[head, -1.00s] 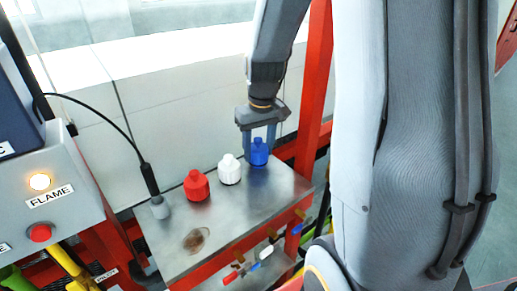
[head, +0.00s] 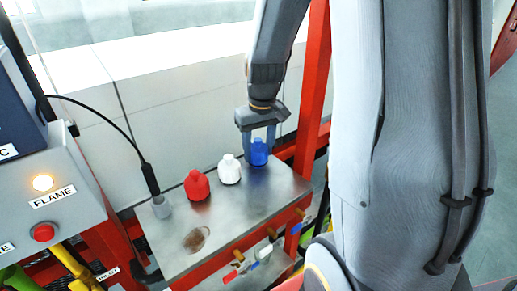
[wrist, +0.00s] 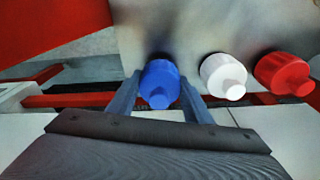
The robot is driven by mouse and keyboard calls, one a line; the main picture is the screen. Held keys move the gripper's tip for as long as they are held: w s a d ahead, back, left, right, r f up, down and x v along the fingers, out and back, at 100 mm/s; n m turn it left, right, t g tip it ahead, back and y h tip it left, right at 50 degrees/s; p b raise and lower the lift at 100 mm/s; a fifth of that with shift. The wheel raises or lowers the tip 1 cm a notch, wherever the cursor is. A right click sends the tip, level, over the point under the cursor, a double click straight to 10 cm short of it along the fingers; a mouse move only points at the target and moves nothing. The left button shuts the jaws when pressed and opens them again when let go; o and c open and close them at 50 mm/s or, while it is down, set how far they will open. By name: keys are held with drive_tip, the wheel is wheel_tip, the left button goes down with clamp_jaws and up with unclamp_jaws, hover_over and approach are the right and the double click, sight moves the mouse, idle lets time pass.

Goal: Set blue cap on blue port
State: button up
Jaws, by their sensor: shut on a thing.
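The blue cap (head: 259,152) is at the right end of the metal table top, between the fingers of my gripper (head: 258,142). In the wrist view the blue cap (wrist: 160,84) sits between the two fingers (wrist: 158,96), which are shut on it. The cap looks upright, at or very near the table surface. I cannot tell whether its base touches the surface. The blue port is not visible; the cap and fingers hide that spot.
A white cap (head: 229,169) and a red cap (head: 197,186) stand in a row left of the blue cap. Coloured valve handles (head: 250,264) are below the table (head: 235,215). A red post (head: 313,90) rises close at right.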

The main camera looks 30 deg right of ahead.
sight(261, 150)
drive_tip(key=shift+f+b, duration=0.3)
drive_tip(key=shift+f, duration=0.35)
idle(0.5)
drive_tip(key=o, duration=0.8)
drive_tip(key=shift+r, duration=0.15)
drive_tip(key=r+p, duration=0.5)
drive_tip(key=s+r+p, duration=0.1)
drive_tip(key=r+p, duration=0.1)
drive_tip(key=r, duration=0.1)
drive_tip(key=shift+r, duration=0.15)
drive_tip(key=shift+s+r+p, duration=0.15)
drive_tip(key=shift+r+p, duration=0.15)
drive_tip(key=shift+r, duration=0.85)
